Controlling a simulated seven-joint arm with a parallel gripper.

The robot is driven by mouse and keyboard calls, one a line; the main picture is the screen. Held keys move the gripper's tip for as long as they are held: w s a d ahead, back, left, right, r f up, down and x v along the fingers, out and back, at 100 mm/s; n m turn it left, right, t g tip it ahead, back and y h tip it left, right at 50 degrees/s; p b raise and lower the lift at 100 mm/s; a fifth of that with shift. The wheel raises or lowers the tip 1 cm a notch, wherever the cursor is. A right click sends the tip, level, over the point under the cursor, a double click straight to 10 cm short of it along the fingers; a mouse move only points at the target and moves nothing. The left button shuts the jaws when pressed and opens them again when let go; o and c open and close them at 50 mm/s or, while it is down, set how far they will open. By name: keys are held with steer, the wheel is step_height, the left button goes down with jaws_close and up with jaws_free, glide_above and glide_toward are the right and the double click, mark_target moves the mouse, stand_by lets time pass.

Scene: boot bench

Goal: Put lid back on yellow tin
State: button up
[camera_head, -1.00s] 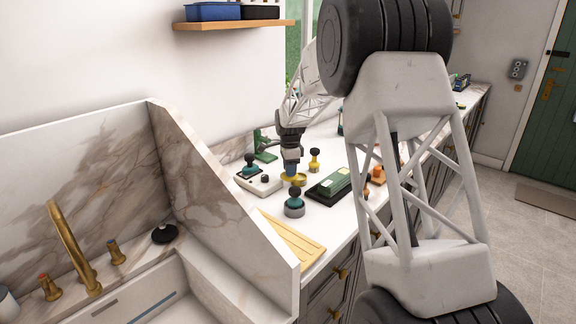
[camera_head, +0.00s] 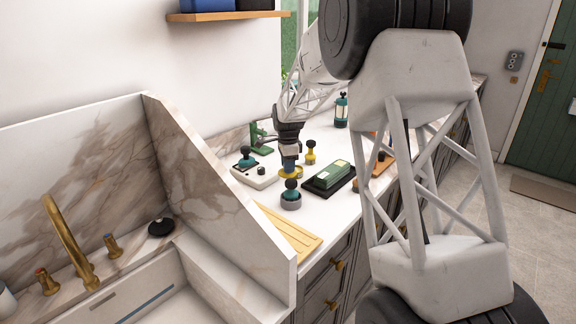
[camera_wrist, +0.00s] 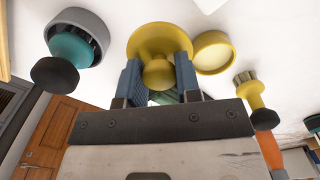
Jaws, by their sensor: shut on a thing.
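My gripper (camera_wrist: 158,80) has blue fingers shut on the knob of the yellow lid (camera_wrist: 160,38) in the wrist view. The yellow tin (camera_wrist: 214,52) is beside the lid, a round yellow rim with a pale inside, uncovered. The lid appears beside the tin, not over it; its height above the counter is hard to tell. In the head view my gripper (camera_head: 289,165) points down at the counter, with yellow of the lid or tin around its fingertips. The fingers partly hide which is which there.
A teal brush in a grey ring (camera_head: 291,198) stands close in front of my gripper. A yellow brush (camera_head: 310,152) stands just behind right. A white tray (camera_head: 255,178) is left and a black tray (camera_head: 318,190) right. A wooden board (camera_head: 290,235) lies in front.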

steer(key=shift+w+r, duration=0.1)
steer(key=w+d+r, duration=0.3)
steer(key=w+r, duration=0.1)
steer(key=w, duration=0.3)
steer(key=shift+d+r, duration=0.3)
steer(key=shift+r, duration=0.1)
steer(key=shift+w+f, duration=0.1)
steer(key=shift+f, duration=0.1)
steer(key=shift+f, duration=3)
steer(key=shift+f, duration=0.15)
stand_by(0.9)
steer(key=o, duration=1)
steer(key=shift+o, duration=0.4)
